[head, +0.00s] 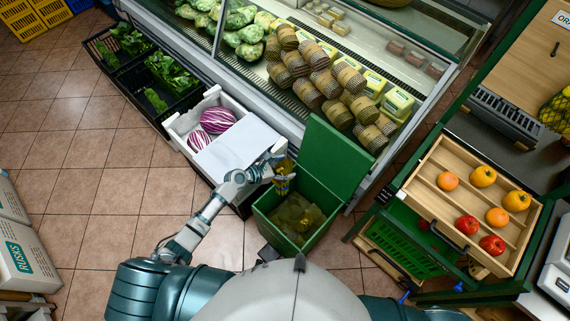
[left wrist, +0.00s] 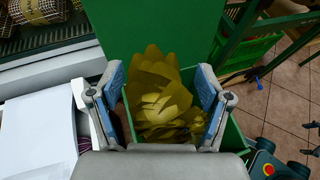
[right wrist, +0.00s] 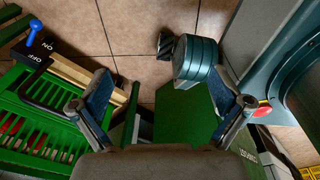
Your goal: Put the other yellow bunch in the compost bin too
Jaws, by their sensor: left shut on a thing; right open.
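My left gripper (head: 283,180) is over the left rim of the green compost bin (head: 265,214), whose lid stands open. It is shut on a yellow bunch (head: 287,165); in the left wrist view the bunch (left wrist: 160,100) fills the space between the fingers, with the bin (left wrist: 238,152) behind and below. Another yellowish leafy mass (head: 296,214) lies inside the bin. My right gripper (right wrist: 160,108) is open and empty in the right wrist view, above a dark green surface; it cannot be made out in the head view.
A white crate (head: 178,124) with striped purple vegetables and a white board stands left of the bin. A glass chiller case (head: 300,105) is behind. A wooden fruit tray (head: 447,205) on a green stand is at right, with a green crate (right wrist: 40,130) below.

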